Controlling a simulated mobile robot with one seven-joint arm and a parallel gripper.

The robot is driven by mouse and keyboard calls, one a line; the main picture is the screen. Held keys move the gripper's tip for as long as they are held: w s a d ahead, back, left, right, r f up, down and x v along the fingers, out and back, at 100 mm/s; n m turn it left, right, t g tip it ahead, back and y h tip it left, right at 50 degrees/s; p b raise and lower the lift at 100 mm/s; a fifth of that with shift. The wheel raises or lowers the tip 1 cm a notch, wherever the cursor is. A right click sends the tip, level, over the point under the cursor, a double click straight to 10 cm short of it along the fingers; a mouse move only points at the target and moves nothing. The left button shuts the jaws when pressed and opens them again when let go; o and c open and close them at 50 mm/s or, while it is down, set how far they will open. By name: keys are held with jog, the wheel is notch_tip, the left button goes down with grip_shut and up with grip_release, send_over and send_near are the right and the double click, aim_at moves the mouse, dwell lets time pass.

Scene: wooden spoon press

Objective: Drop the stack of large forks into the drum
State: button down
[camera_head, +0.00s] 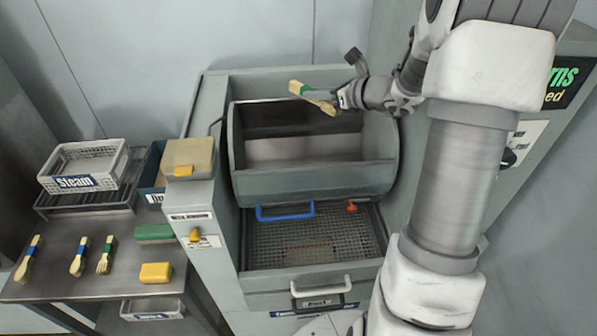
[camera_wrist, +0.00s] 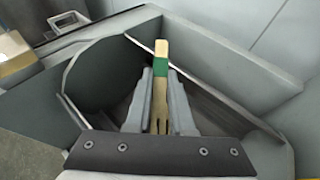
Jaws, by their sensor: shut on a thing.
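My gripper (camera_head: 328,97) is shut on a pale wooden stack of large forks (camera_head: 299,88) with a green band. It is held above the back part of the open drum. In the wrist view the stack (camera_wrist: 161,49) stands between the two fingers of my gripper (camera_wrist: 160,85), its plain end pointing away and slots showing near the palm. The drum (camera_head: 315,182) is a grey, open-topped trough in the machine. Its grey wall (camera_wrist: 225,70) and dark inside surround the stack in the wrist view. The drum floor is partly hidden.
A mesh tray (camera_head: 310,240) with a blue handle lies below the drum. On the left table (camera_head: 115,281) lie several banded wooden utensils, including a green-banded fork bundle (camera_head: 106,255), and a yellow block (camera_head: 156,272). A white "Steam" basket (camera_head: 85,165) stands behind them.

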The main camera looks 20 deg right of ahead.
aim_at(317, 103)
jog(key=shift+f+b, duration=1)
jog(key=shift+f, duration=0.9)
jog(key=c, duration=0.7)
grip_release()
jog(key=v, duration=1.7)
jog(key=shift+s+r+b, duration=0.2)
jog(key=shift+b, duration=0.15)
